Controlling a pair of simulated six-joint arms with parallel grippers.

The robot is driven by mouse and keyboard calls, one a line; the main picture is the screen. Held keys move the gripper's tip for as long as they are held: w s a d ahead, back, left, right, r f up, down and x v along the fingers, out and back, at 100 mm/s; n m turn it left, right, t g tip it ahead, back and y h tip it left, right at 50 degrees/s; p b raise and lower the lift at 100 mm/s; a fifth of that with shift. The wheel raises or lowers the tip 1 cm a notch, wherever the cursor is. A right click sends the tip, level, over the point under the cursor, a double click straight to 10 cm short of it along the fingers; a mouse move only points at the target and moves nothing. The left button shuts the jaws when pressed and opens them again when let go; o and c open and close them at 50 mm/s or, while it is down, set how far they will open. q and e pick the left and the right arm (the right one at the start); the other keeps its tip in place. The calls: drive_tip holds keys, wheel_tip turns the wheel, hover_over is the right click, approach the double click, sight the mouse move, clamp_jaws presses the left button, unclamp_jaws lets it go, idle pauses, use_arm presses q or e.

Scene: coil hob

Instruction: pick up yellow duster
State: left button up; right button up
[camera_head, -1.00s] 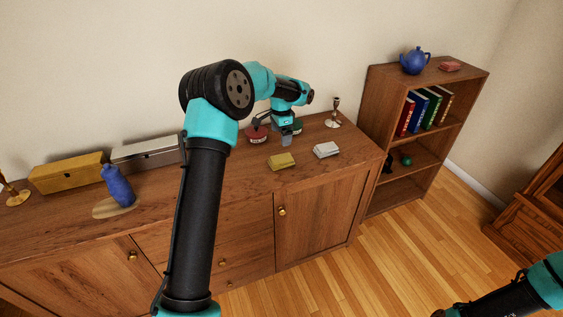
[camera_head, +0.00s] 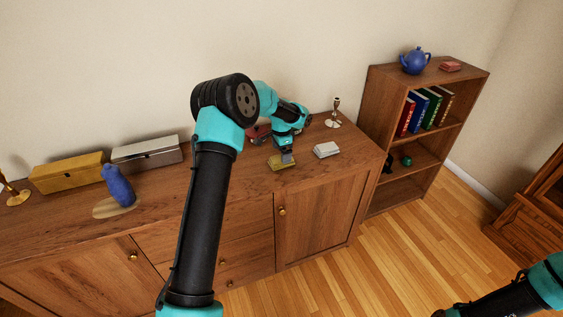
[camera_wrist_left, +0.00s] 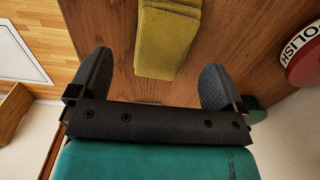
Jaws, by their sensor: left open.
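The yellow duster (camera_head: 276,165) is a folded cloth lying on the wooden sideboard top, near its front edge. My left gripper (camera_head: 287,158) is over the duster in the head view and hides part of it. In the left wrist view the duster (camera_wrist_left: 167,42) shows ahead, lined up between the two dark fingers of the left gripper (camera_wrist_left: 157,80). The fingers are wide apart with nothing held between them. My right arm (camera_head: 505,298) shows at the bottom right, with its fingertips not clearly seen.
A folded white cloth (camera_head: 327,150) lies to the right of the duster. A blue vase (camera_head: 118,186), a gold box (camera_head: 68,173) and a silver box (camera_head: 147,153) are at left.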

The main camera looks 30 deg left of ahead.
use_arm(q)
drive_tip(key=shift+w+a+f, duration=0.1)
drive_tip(key=shift+f, duration=1.1)
drive_tip(key=shift+w+f, duration=0.1)
drive_tip(key=shift+f, duration=1.05)
drive_tip(key=shift+c, duration=0.4)
drive_tip(key=c, duration=0.9)
